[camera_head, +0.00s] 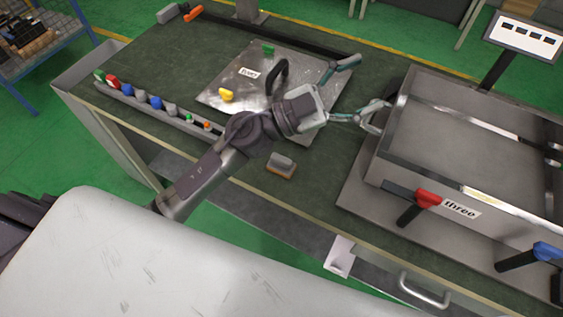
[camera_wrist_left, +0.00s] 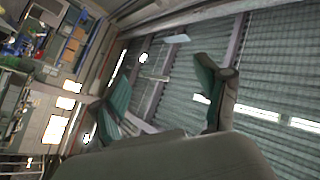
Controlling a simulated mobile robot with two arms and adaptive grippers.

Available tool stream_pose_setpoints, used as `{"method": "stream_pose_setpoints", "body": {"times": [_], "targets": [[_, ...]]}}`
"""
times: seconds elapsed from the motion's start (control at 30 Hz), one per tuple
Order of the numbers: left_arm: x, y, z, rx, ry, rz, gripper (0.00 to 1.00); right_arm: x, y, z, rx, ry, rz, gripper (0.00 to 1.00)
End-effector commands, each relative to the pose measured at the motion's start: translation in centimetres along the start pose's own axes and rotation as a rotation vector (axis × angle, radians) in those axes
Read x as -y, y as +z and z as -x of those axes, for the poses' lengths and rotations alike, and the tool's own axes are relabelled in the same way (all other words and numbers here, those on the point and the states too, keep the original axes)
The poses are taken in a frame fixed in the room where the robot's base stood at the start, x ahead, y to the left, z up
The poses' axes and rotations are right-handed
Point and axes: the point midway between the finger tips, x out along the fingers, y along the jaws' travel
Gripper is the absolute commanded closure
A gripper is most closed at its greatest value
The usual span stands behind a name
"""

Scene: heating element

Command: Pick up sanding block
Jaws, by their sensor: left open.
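What looks like the sanding block (camera_head: 281,165), a small grey block with an orange-brown underside, lies on the dark green bench top in front of my left forearm in the head view. My left gripper (camera_head: 368,84) is open and empty. Its two teal-lined fingers are spread and point right, toward the metal box, above and to the right of the block. In the left wrist view, the open fingers (camera_wrist_left: 165,78) frame only a distant ceiling and windows; the block does not show there. My right gripper is not in view.
A metal plate (camera_head: 222,94) with a black handle and a yellow piece lies behind my arm. A strip of coloured knobs (camera_head: 155,102) runs along the left. A large metal box (camera_head: 417,171) with red and blue clamps stands right. The bench around the block is mostly clear.

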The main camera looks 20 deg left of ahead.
Motion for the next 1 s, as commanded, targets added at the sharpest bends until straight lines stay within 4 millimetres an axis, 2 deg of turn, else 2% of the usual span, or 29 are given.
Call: {"method": "stream_pose_setpoints", "body": {"times": [0.03, 0.1, 0.17, 0.23, 0.3, 0.37, 0.4, 0.5, 0.6, 0.7, 0.77, 1.0], "targets": [[-2.0, -0.2, -0.7, -0.008, 0.168, -0.031, 0.25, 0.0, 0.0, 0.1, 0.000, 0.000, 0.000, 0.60], [-5.3, 0.6, -0.5, 0.036, 0.416, -0.055, 0.25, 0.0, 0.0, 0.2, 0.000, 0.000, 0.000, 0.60], [-7.3, 2.3, 0.7, 0.128, 0.617, -0.071, 0.25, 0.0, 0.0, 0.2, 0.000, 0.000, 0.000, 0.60], [-8.4, 5.1, 3.0, 0.295, 0.827, -0.087, 0.25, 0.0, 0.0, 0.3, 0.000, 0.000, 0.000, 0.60], [-7.9, 8.0, 6.1, 0.516, 0.990, -0.095, 0.25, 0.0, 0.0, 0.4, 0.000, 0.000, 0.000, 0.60], [-6.4, 10.1, 8.9, 0.726, 1.083, -0.099, 0.25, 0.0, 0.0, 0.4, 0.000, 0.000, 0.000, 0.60], [-5.0, 11.2, 10.8, 0.866, 1.121, -0.100, 0.25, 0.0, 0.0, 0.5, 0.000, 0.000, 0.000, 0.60], [-1.4, 12.6, 14.6, 1.175, 1.151, -0.095, 0.25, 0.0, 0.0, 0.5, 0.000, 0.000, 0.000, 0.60], [1.3, 12.9, 17.1, 1.384, 1.135, -0.085, 0.25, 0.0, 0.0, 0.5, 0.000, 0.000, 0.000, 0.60], [2.5, 13.0, 18.4, 1.487, 1.118, -0.077, 0.25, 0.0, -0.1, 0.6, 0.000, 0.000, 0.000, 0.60], [2.5, 13.3, 18.8, 1.507, 1.116, -0.073, 0.25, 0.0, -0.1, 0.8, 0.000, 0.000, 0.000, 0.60], [0.0, 16.8, 20.1, 1.507, 1.118, -0.069, 0.25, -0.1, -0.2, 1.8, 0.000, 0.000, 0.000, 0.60]]}}
